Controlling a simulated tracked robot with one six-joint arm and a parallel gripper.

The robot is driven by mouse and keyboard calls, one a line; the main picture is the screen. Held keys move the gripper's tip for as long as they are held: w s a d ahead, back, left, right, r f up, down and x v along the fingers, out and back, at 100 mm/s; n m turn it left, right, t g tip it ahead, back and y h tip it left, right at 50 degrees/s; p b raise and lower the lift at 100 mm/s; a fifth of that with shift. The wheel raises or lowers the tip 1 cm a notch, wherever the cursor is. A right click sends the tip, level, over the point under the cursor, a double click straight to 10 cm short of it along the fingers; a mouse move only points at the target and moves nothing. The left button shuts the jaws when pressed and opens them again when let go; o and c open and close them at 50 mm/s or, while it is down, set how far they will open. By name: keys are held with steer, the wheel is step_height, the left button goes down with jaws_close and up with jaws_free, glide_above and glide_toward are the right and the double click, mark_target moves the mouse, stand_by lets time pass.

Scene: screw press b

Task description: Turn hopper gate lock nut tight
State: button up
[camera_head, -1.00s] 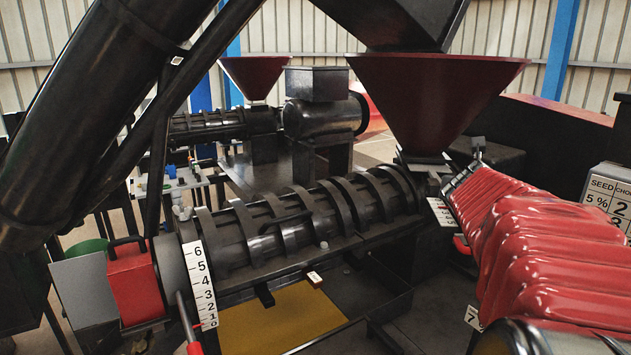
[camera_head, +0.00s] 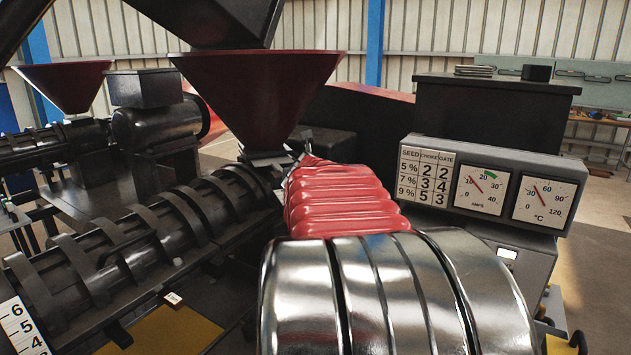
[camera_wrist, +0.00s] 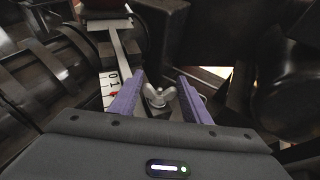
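In the wrist view, a grey wing nut (camera_wrist: 158,98), which looks like the lock nut, sits between the two purple fingers of my gripper (camera_wrist: 160,78). The fingers are apart, with a visible gap on each side of the nut. A white gate scale (camera_wrist: 112,88) with 0, 1 and a red mark lies just left of the left finger. In the head view, the dark red hopper (camera_head: 255,95) stands above the press barrel's far end. My red-sleeved arm reaches toward the hopper's base. The nut and my gripper are hidden there.
The black ribbed press barrel (camera_head: 130,245) lies left of my arm. A gauge panel (camera_head: 480,185) with a choke and gate table stands to the right. A second press with its own hopper (camera_head: 65,85) is behind on the left. Dark machine parts crowd both sides of my gripper.

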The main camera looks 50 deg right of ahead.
steer(key=c, duration=0.5)
steer(key=shift+m+g+h, duration=0.7)
steer(key=shift+m+g, duration=0.7)
steer(key=shift+g, duration=0.1)
steer(key=m+g, duration=0.2)
steer(key=g, duration=0.1)
steer(key=shift+m+h, duration=0.4)
steer(key=m+g+y, duration=0.1)
steer(key=m+g, duration=0.4)
steer(key=g, duration=0.1)
steer(key=shift+s+m+g+y, duration=0.15)
steer(key=shift+m+g+y, duration=1.15)
steer(key=shift+m+g, duration=1)
steer(key=shift+r+m+y, duration=0.1)
steer(key=shift+m+y, duration=0.2)
steer(key=o, duration=1)
